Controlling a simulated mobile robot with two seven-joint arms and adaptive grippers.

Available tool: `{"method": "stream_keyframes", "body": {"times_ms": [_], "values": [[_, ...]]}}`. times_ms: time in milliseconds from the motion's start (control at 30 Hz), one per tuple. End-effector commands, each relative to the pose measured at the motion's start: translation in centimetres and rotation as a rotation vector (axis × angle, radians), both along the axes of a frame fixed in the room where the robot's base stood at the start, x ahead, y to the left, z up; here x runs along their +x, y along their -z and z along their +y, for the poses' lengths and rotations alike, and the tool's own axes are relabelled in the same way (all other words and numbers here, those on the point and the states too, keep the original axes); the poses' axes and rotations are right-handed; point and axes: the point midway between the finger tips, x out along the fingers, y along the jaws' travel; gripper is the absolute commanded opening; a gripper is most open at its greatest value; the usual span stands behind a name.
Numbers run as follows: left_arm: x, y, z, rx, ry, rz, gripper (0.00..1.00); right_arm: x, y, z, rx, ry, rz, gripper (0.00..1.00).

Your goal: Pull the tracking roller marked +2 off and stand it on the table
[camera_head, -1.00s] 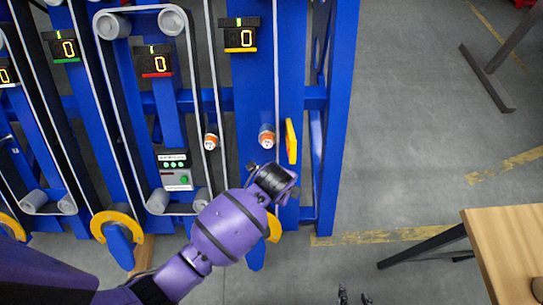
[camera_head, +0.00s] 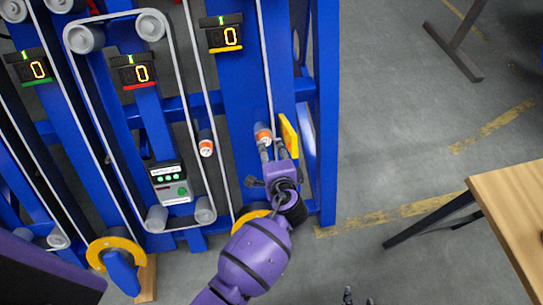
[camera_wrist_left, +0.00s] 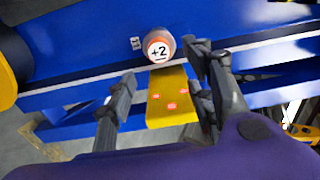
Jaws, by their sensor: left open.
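The tracking roller marked +2 (camera_wrist_left: 159,46) shows its white face with an orange rim in the left wrist view. In the head view this roller (camera_head: 262,131) sticks out of the right-hand blue column. My left gripper (camera_head: 272,150) is open just in front of it. In the wrist view the left gripper's fingers (camera_wrist_left: 162,68) stand apart, with the roller just beyond and between their tips; I see no clear contact. The wooden table (camera_head: 515,205) is at the right edge. Dark tips, probably my right gripper (camera_head: 357,298), show at the bottom edge.
A yellow plate (camera_head: 289,136) stands close right of the roller. Another orange-rimmed roller (camera_head: 205,144) is on the column to the left. A control box (camera_head: 170,182) and belts are further left. Open floor lies between frame and table.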

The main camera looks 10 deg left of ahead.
Motion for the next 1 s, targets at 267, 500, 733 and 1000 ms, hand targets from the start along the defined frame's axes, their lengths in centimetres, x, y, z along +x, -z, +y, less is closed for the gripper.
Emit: {"method": "stream_keyframes", "body": {"times_ms": [267,500,733,1000], "values": [[2.7,2.3,1.3,0.004,0.000,0.005,0.48,-1.3,2.5,-0.2,-0.007,-0.007,0.036,0.40],[5.6,4.0,2.5,0.004,0.001,0.006,0.48,-1.5,4.3,0.1,-0.003,-0.010,0.045,0.40],[8.0,5.4,3.5,0.005,0.000,0.006,0.48,-1.2,5.5,0.5,0.002,-0.014,0.045,0.40],[9.2,5.7,4.0,0.003,0.000,0.004,0.48,-1.2,5.8,0.6,0.003,-0.015,0.047,0.40]]}}
